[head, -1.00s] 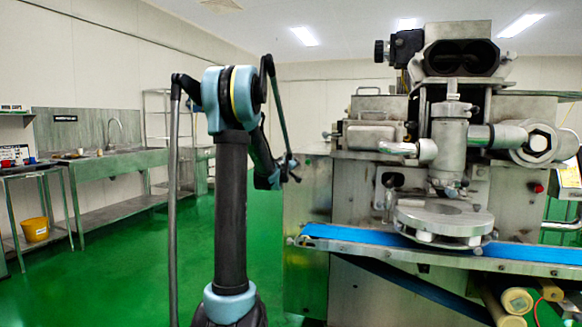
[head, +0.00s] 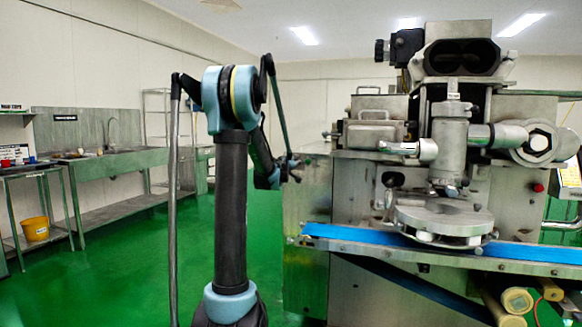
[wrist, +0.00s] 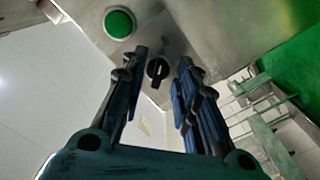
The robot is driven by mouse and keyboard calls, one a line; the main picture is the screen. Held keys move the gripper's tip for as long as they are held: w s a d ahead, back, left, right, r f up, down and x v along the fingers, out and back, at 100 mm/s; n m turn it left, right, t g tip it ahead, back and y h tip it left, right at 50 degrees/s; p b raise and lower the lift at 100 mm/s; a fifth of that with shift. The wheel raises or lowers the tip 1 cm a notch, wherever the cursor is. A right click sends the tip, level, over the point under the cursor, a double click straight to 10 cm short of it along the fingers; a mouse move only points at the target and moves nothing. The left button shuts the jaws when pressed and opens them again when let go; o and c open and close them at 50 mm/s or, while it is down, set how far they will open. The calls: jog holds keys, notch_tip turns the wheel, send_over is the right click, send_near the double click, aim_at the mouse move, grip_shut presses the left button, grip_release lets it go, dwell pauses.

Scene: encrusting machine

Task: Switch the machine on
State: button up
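The machine (head: 360,240) is a large metal encrusting machine on the right in the head view. In the wrist view a black rotary switch (wrist: 157,71) sits on its metal panel, with its dark handle roughly upright in the picture. A round green button (wrist: 119,23) is up and left of it. My gripper (wrist: 162,56) is open, and the switch shows in the gap between its two fingers. I cannot tell how far the fingertips are from the panel, and no contact is clear.
A blue conveyor belt (head: 350,233) runs along the machine's front under a round metal plate (head: 443,218). A red button (head: 538,188) is on its right side. A sink bench (head: 115,165) and yellow bucket (head: 36,229) stand left. Green floor (head: 130,270) is open between.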

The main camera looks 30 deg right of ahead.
jog(key=v, duration=1.2)
dwell(0.5)
